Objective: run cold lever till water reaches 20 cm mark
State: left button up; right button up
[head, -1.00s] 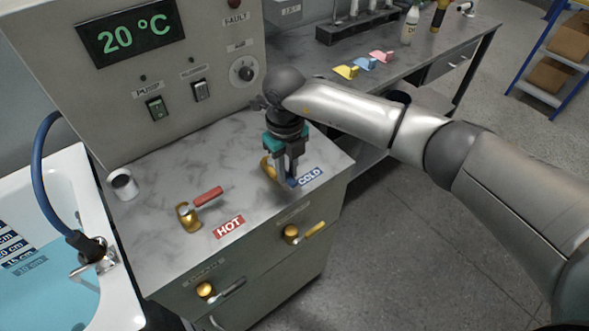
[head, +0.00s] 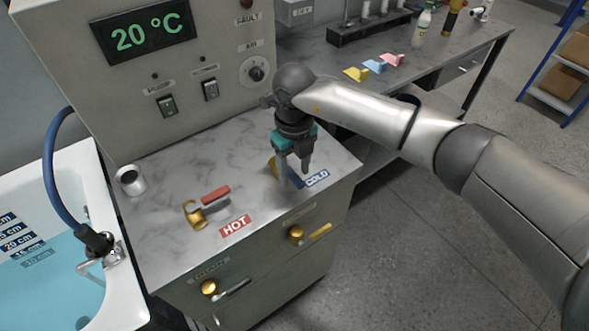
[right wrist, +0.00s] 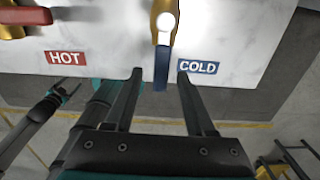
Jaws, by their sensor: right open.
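The cold lever is brass with a blue handle (right wrist: 161,76), beside the blue COLD label (head: 317,179). In the head view my right gripper (head: 294,176) partly hides it. In the right wrist view my right gripper (right wrist: 160,74) is open, with the blue handle between its fingertips and gaps on both sides. The bathtub (head: 118,220) at left holds blue water (head: 50,285). Its surface lies around the 15 cm mark (head: 27,250), below the 20 cm mark (head: 18,240). My left gripper (right wrist: 68,91) shows small in the right wrist view; its jaws are unclear.
The hot lever (head: 207,200), with a red handle, stands left of the cold one. A white cup (head: 130,181) is on the marble top. The panel display (head: 140,38) reads 20 °C. A bench with bottles stands behind.

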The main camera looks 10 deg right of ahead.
aim_at(294, 177)
notch_tip(294, 177, up, 15)
jog(key=shift+f, duration=0.15)
dwell(0.6)
